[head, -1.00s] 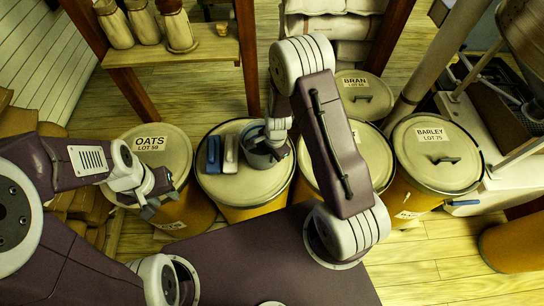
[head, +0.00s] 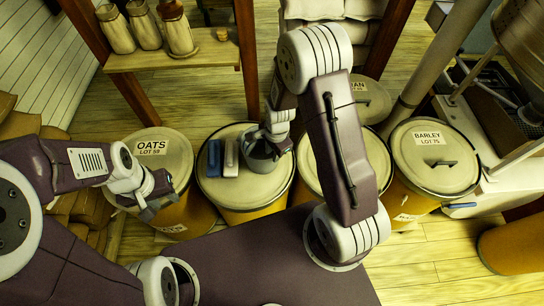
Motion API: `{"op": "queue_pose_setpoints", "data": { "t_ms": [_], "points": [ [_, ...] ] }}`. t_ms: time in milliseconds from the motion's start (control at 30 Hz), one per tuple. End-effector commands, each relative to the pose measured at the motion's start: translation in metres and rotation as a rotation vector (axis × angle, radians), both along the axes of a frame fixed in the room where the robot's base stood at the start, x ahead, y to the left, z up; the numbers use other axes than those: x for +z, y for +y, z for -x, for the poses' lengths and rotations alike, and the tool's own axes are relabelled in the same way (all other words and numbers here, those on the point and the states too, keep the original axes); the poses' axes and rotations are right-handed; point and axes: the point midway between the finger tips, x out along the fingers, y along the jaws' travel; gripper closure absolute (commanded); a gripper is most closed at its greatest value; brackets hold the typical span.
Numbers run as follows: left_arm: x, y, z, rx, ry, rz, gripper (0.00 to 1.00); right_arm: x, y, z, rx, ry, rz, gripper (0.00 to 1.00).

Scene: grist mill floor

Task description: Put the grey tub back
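The grey tub (head: 259,153) is at the right part of the lid of the drum (head: 225,187) second from the left. My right gripper (head: 276,149) comes down from above at the tub's right side. Its fingers are largely hidden against the tub, and it appears shut on it. I cannot tell whether the tub's base touches the lid. My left gripper (head: 157,197) is open and empty over the front right edge of the OATS drum (head: 150,146).
A blue block (head: 214,158) and a pale block (head: 231,158) stand on the same lid, left of the tub. The BARLEY drum (head: 434,175) is at the right, the BRAN drum (head: 372,103) behind. Jars stand on a wooden shelf (head: 170,58).

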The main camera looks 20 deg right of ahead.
Motion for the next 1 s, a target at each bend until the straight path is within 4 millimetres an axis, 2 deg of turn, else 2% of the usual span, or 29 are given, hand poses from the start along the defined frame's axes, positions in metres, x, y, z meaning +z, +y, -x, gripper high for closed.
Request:
{"op": "queue_pose_setpoints", "data": {
  "t_ms": [100,233,533,633,800,900,1000],
  "points": [
    [0.003,0.000,0.000,0.000,0.000,0.000,0.64,0.025,-0.001,0.002,0.000,-0.003,0.000,0.74],
    [0.003,0.000,0.000,0.000,0.000,0.000,0.64,0.044,-0.002,0.004,0.001,-0.002,0.000,0.74],
    [0.004,0.000,0.000,0.000,0.000,0.000,0.64,0.058,-0.003,0.009,0.039,-0.001,0.005,0.74],
    [0.004,0.000,0.000,0.000,0.000,0.000,0.64,0.078,-0.008,0.028,0.275,-0.016,0.031,0.74],
    [0.003,0.000,0.000,0.000,0.000,0.000,0.64,0.111,-0.017,0.079,0.850,-0.035,0.098,0.74],
    [0.003,0.000,0.000,0.000,0.000,0.000,0.64,0.120,-0.020,0.101,1.083,-0.039,0.126,0.74],
    [0.003,0.000,0.000,0.000,0.000,0.000,0.64,0.123,-0.022,0.111,1.197,-0.039,0.137,0.74]
  ]
}}
